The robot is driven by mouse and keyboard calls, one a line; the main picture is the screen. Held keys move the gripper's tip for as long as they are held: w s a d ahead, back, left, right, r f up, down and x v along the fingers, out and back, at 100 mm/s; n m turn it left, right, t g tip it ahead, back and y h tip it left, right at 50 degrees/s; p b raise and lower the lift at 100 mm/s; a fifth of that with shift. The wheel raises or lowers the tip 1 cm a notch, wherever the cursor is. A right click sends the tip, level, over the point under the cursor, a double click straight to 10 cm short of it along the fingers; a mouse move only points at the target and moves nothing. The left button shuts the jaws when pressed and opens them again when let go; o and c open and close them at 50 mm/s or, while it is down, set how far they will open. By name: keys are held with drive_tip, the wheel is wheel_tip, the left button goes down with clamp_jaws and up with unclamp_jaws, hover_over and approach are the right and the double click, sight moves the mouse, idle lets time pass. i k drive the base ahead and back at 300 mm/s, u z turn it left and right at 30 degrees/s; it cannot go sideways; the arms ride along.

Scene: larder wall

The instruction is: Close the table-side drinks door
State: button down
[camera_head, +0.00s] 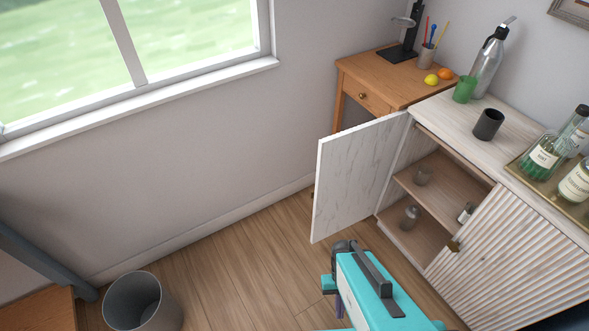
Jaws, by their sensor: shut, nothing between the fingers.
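The table-side drinks door (352,178) is a pale, wood-grained panel at the left end of the drinks cabinet (455,118). It stands wide open, swung out to the left from its hinge side next to the wooden table. My gripper (345,247) shows as a dark shape at the end of my teal arm, in front of the open cabinet and to the right of the door's lower free edge. It is shut and empty. Its fingertips are mostly hidden, and I cannot tell whether it touches the door.
The cabinet's ribbed other door (515,255) is closed. Small jars (410,216) stand on the inner shelves. The wooden table (375,75) stands behind. A bin (143,302) is lower left; floor between is clear.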

sight(355, 164)
drive_tip(key=k, duration=0.2)
drive_tip(key=u, duration=2.15)
drive_tip(key=k, duration=0.7)
drive_tip(key=z, duration=0.35)
drive_tip(key=i, duration=1.35)
drive_tip(key=u, duration=0.25)
